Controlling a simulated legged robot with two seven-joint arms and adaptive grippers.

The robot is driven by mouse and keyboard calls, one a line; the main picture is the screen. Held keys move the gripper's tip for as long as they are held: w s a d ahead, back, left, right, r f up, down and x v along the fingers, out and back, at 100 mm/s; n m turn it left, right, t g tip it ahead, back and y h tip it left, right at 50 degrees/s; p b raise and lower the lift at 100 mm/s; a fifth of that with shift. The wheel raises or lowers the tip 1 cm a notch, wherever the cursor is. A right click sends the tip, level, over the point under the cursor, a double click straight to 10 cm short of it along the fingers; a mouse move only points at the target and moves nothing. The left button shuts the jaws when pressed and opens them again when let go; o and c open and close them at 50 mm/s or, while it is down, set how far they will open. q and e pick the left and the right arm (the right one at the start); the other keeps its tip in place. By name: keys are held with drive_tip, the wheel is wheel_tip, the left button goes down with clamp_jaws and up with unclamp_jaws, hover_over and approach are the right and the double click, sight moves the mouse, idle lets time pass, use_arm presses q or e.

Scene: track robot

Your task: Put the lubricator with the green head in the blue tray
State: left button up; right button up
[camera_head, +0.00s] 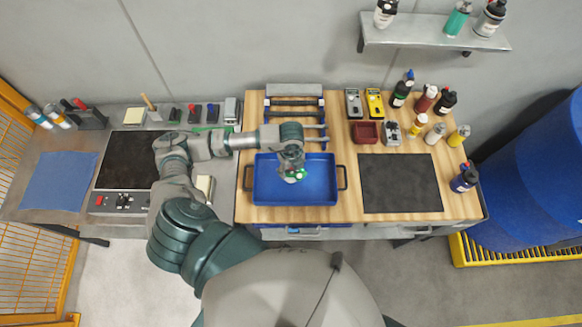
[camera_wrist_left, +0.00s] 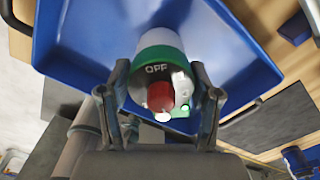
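The lubricator with the green head (camera_wrist_left: 160,62) shows large in the left wrist view, with a white body, a green band, "OFF" lettering and a red knob. In the head view its green and white part (camera_head: 296,175) shows just below my left gripper (camera_head: 292,168). In the left wrist view the two fingers of my left gripper (camera_wrist_left: 162,85) are on either side of the lubricator and appear shut on it. The blue tray (camera_head: 325,195) lies on the wooden table directly below. It also fills the wrist view's background (camera_wrist_left: 75,40). My right gripper is not in view.
A black mat (camera_head: 400,183) lies right of the tray. Several bottles (camera_head: 430,105), a yellow meter (camera_head: 374,103) and a dark red bin (camera_head: 366,132) stand behind it. A tool rack (camera_head: 295,103) is behind the tray. A wall shelf (camera_head: 430,32) is at the upper right.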

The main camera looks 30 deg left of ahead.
use_arm(q)
drive_tip(key=shift+o, duration=1.3)
drive_tip(key=shift+d, duration=0.4)
drive_tip(key=shift+d+r, duration=0.2)
drive_tip(key=shift+d, duration=0.05)
drive_tip(key=shift+r, duration=0.4)
drive_tip(key=r, duration=0.6)
drive_tip(key=r+b, duration=0.1)
drive_tip(key=r, duration=0.2)
drive_tip(key=shift+a+r, duration=0.35)
drive_tip(key=shift+a, duration=0.05)
drive_tip(key=shift+d+r, duration=0.1)
drive_tip(key=shift+r, duration=0.25)
drive_tip(key=shift+d+r, duration=0.15)
drive_tip(key=shift+r, duration=0.15)
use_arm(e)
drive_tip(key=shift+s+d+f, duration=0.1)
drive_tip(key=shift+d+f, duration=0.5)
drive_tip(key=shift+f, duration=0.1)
